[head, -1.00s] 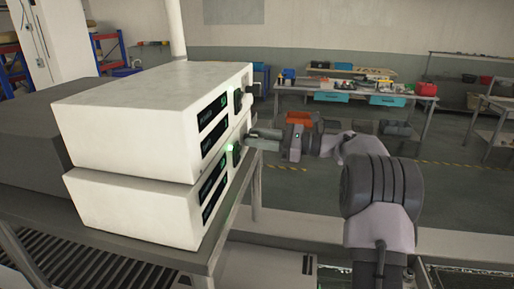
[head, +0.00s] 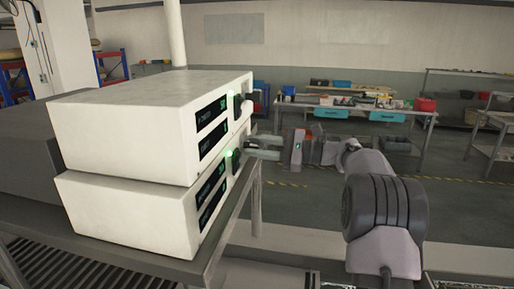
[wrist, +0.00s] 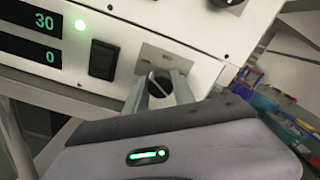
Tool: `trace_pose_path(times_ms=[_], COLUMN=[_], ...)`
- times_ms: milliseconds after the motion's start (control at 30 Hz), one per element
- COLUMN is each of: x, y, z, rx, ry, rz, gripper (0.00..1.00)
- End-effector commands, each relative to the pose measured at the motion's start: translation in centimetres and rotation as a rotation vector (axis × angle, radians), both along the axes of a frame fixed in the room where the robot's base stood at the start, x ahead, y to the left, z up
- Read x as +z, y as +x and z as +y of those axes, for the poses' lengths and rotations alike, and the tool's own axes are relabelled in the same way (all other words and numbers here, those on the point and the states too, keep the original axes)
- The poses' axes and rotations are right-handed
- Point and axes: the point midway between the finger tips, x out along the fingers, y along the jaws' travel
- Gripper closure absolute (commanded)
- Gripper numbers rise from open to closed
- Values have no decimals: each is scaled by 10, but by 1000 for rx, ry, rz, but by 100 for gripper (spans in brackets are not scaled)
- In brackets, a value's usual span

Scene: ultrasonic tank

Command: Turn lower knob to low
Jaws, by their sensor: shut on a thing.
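Two white control units are stacked, an upper unit (head: 120,128) and a lower unit (head: 120,215), with dark displays on their fronts. In the wrist view, the lower knob (wrist: 160,84) is round and dark with a pale pointer line, set on a grey plate. My gripper (wrist: 160,92) has one finger on each side of this knob and is shut on it. In the head view, my gripper (head: 252,148) reaches the lower unit's front from the right. The fingers hide most of the knob there. Marks around the knob are too small to read.
A black rocker switch (wrist: 103,60) and a lit green lamp (wrist: 81,27) sit left of the knob, beside displays reading 30 and 0. The upper unit's knob (head: 248,104) is close above my gripper. The units stand on a grey table (head: 150,255).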

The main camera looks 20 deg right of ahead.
Motion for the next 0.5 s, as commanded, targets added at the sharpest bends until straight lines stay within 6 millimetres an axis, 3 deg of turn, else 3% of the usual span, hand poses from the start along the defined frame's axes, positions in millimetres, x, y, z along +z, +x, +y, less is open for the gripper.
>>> trace_pose_path(times_ms=[167, 200, 300, 500], x=[1, 1, 1, 0], y=[0, 0, 0, 0], z=[0, 0, 0, 0], rx=[-1, -1, -1, -1], ry=[-1, -1, 0, 0], rz=[-2, -2, -1, 0], gripper=[100, 66, 48, 48])
